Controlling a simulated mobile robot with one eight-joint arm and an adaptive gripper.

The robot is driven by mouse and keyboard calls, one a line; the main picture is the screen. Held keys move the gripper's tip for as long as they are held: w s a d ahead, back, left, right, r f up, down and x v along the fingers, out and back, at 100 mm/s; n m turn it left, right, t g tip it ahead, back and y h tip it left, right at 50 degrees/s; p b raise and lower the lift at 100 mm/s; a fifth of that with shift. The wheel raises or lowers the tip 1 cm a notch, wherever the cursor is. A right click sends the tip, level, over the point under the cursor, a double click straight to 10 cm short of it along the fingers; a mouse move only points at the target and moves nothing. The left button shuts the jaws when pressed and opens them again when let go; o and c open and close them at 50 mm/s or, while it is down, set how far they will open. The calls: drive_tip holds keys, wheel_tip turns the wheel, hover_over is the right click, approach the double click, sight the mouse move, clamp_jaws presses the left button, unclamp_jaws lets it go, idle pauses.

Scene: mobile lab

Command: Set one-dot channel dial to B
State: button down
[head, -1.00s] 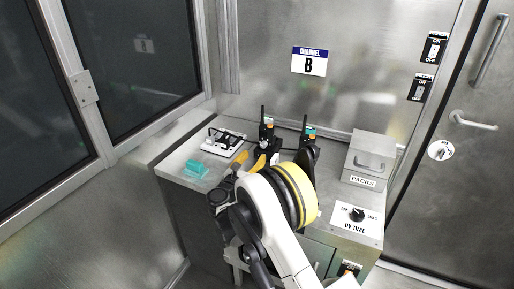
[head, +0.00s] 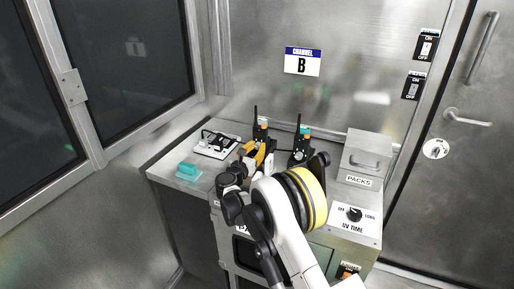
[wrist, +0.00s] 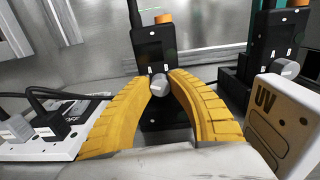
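A black radio (head: 262,136) with an antenna and an orange top knob stands upright on the bench. In the wrist view the radio (wrist: 152,47) is straight ahead, with a grey round dial (wrist: 160,83) on its front. A wall sign (head: 303,62) reads "CHANNEL B".
A white switch panel with cables (head: 215,144) and a teal object (head: 188,171) lie left of the radios. A beige UV-marked box (wrist: 287,118) is close to my right finger. The metal PACKS box (head: 366,154) and UV TIME dial (head: 354,214) are to the right.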

idle(0.4)
drive_tip(key=shift+m, duration=2.8)
drive_tip(key=c, duration=1.2)
unclamp_jaws()
drive_tip(key=shift+d, duration=0.1)
